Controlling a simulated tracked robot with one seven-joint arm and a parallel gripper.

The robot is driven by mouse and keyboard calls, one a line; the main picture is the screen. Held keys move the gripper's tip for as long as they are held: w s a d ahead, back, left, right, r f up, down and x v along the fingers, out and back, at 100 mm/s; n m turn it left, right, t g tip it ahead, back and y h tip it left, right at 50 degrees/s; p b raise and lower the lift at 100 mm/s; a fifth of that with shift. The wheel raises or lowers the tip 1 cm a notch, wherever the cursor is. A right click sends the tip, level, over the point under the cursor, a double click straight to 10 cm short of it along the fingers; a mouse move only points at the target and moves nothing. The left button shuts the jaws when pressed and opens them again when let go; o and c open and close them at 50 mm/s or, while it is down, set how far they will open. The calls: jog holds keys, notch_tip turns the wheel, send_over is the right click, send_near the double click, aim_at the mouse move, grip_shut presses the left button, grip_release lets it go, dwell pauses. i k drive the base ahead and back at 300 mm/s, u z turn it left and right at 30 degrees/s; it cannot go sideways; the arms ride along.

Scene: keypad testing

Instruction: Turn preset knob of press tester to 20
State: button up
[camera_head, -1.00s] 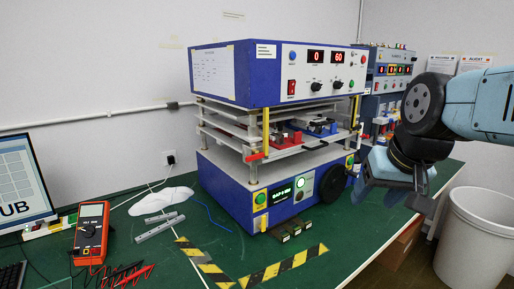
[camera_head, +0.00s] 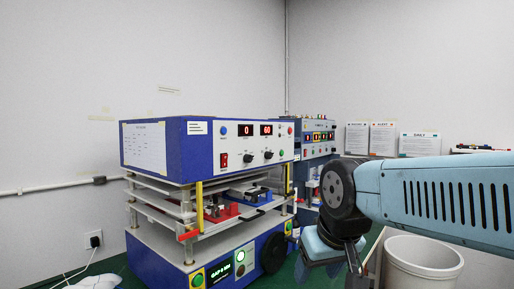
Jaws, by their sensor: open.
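The press tester (camera_head: 222,150) is a blue and white machine left of centre. Its upper panel has two red displays, reading 0 on the left (camera_head: 245,129) and 60 on the right (camera_head: 266,129). Below them are two small black knobs, the left knob (camera_head: 249,158) and the right knob (camera_head: 268,154). Their labels and pointers are too small to read. My gripper (camera_head: 330,262) is at lower right, in front of and to the right of the tester, below the panel's height. It is open, apart from the knobs, with nothing seen in it.
A red switch (camera_head: 223,160) sits left of the knobs. A second blue tester (camera_head: 318,138) stands behind at right. A white bin (camera_head: 424,262) is at lower right, below my arm. Free space lies in front of the panel.

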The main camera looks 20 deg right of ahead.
aim_at(268, 155)
jog(key=k, duration=1.15)
jog(key=z, duration=0.5)
jog(key=i, duration=1.45)
jog(key=u, duration=0.5)
